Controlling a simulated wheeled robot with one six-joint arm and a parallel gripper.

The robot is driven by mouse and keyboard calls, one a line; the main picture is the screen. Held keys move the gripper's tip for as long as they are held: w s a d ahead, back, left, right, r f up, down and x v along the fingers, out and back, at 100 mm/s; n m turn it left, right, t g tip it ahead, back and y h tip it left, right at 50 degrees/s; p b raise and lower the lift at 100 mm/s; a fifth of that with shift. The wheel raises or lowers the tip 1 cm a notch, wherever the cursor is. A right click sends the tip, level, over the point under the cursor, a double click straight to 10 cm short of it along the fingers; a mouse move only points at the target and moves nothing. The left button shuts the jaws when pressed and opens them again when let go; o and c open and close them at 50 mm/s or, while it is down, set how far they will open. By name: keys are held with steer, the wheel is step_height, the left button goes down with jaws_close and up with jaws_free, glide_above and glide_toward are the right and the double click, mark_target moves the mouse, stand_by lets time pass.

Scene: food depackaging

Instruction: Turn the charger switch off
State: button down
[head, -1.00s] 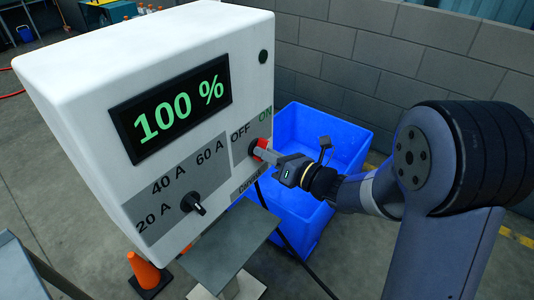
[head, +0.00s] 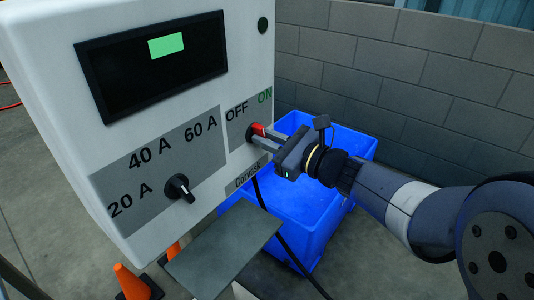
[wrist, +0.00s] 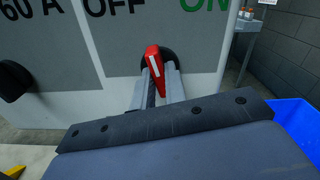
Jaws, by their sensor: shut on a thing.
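The white charger box (head: 60,110) fills the left of the head view. Its red switch handle (head: 257,130) sits below the OFF and ON labels. In the wrist view the red handle (wrist: 154,64), with a white stripe, stands on a dark round base and leans slightly left, toward the OFF side. My gripper (head: 266,136) is shut on this handle, one finger on each side; the fingers also show in the wrist view (wrist: 158,82). The black display (head: 150,65) shows only a green block. The lower end of the handle is partly hidden between the fingers.
A black current knob (head: 180,188) sits left of the switch. A blue crate (head: 345,145) stands on the floor behind my gripper. A grey plate (head: 225,245) juts out below the box, with a black cable nearby. An orange cone (head: 135,282) stands at lower left. A block wall is behind.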

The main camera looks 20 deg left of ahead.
steer(key=shift+f+n+b, duration=0.15)
steer(key=shift+n+b, duration=1.45)
steer(key=shift+b, duration=0.2)
steer(key=c, duration=1.4)
jaws_free()
steer(key=shift+c, duration=0.2)
steer(key=v, duration=1)
steer(key=shift+d, duration=0.4)
steer(key=shift+s, duration=0.1)
steer(key=x, duration=1.1)
